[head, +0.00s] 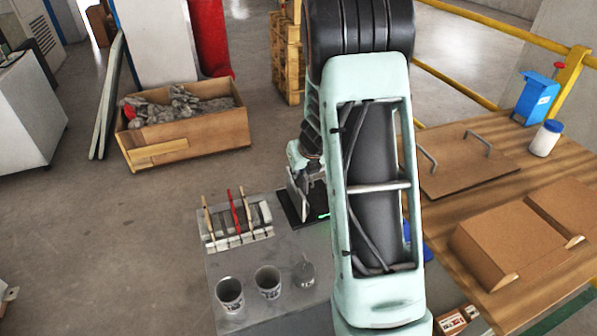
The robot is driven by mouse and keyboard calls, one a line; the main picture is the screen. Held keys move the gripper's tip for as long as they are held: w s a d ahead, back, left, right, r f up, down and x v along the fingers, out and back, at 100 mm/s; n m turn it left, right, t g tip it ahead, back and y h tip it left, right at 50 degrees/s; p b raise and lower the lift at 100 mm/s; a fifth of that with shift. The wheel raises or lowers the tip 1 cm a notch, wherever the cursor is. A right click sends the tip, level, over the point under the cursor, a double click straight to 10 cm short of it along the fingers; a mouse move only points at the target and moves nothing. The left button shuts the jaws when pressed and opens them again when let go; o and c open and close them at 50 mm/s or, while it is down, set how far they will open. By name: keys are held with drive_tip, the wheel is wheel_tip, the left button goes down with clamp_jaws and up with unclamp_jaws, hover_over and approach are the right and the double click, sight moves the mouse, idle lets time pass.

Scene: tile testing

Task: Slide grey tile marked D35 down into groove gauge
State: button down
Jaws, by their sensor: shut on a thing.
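My gripper (303,172) is small in the head view, partly hidden behind my own arm. It is shut on a grey tile (297,196), held upright on edge. The D35 marking cannot be read from here. The tile's lower edge is at or just above a flat black block (291,219) with a small green light, which looks like the groove gauge. Its right part is hidden by my arm. I cannot tell whether the tile is in a groove or only over it.
A grey slotted rack (237,239) with thin upright brown, red and tan pieces stands left of the black block. A wooden bench (440,213) with boxes lies right. My arm hides the middle.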

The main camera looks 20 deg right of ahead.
drive_tip(key=shift+f+b, duration=0.8)
drive_tip(key=shift+f, duration=0.3)
drive_tip(key=shift+f, duration=0.15)
drive_tip(key=c, duration=2)
unclamp_jaws()
drive_tip(key=shift+c, duration=0.2)
